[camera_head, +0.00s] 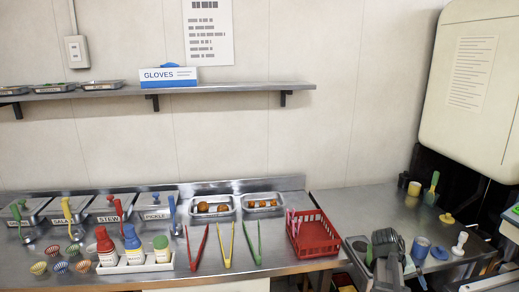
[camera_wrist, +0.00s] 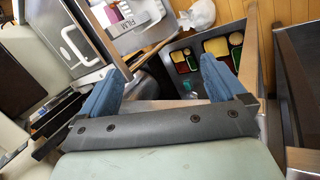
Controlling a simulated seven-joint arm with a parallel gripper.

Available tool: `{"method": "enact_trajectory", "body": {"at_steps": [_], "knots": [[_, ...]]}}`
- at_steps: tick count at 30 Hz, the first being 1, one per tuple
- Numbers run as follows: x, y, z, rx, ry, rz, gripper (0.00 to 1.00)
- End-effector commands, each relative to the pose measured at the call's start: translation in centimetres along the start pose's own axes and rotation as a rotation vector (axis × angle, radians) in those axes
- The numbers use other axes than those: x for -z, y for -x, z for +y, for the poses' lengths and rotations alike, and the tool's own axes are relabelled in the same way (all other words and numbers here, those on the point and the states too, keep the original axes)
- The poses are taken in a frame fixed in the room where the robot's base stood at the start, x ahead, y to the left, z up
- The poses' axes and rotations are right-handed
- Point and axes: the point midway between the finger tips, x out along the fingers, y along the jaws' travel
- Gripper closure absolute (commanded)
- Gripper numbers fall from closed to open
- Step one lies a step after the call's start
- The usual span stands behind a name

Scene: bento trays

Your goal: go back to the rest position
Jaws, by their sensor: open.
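My gripper (camera_wrist: 163,66) shows in the wrist view with its two blue fingers spread wide apart. It is open, and nothing is between the fingers. Beyond the fingertips, bento trays with coloured compartments (camera_wrist: 222,48) lie on a dark surface, apart from the gripper.
In the wrist view, a machine marked FILM (camera_wrist: 121,28) and a white bag (camera_wrist: 198,14) are beyond the fingers. In the head view, the steel counter holds tongs (camera_head: 224,246), a red basket (camera_head: 318,243) and a white sauce-bottle caddy (camera_head: 136,264). A shelf (camera_head: 225,88) runs above.

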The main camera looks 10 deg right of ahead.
Motion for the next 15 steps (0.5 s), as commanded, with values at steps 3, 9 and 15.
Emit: {"method": "enact_trajectory", "body": {"at_steps": [3,9,15], "knots": [[-0.6,-2.2,-4.1,0.030,0.053,-0.016,0.03],[-1.7,-5.1,-10.4,0.089,0.119,-0.041,0.03],[-3.7,-7.8,-16.4,0.146,0.177,-0.071,0.03]]}}
